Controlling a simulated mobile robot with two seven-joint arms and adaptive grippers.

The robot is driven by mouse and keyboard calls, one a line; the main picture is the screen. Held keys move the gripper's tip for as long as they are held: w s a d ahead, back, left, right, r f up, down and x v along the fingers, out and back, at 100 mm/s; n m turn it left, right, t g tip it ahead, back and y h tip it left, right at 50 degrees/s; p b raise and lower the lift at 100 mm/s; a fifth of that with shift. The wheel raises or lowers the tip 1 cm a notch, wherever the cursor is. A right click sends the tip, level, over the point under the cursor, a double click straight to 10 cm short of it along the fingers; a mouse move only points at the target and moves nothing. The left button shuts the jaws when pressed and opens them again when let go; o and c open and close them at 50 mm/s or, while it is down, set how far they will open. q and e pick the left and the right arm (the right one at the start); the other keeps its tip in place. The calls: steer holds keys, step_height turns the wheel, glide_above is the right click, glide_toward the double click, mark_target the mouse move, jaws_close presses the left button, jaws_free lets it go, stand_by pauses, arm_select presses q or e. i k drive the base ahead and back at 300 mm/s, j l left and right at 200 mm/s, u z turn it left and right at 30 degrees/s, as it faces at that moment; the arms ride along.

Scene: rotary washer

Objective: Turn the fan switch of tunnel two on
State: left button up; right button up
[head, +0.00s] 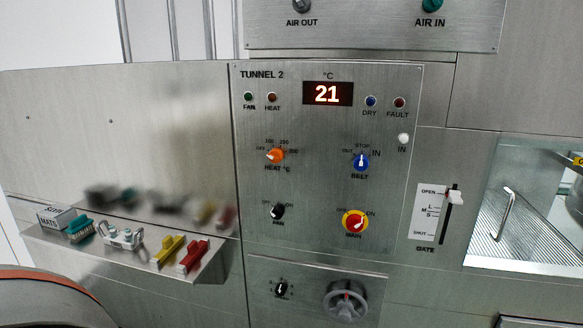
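The TUNNEL 2 panel (335,130) is a grey metal plate in the middle of the head view. Its fan switch (278,212) is a small black rotary knob at the lower left, with OFF and ON marks above it and FAN printed below. The knob's pointer is too small to read surely. The fan lamp (248,96) at the panel's upper left is dark green and looks unlit. Neither gripper shows, and nothing touches the knob.
The orange heat knob (276,154) is above the fan switch; the blue belt knob (361,162) and red-and-yellow main switch (355,222) are to its right. A shelf (130,255) with brushes and clips juts out at left. A grey handwheel (345,300) sits below.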

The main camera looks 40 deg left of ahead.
mark_target(277, 213)
steer(key=u, duration=1)
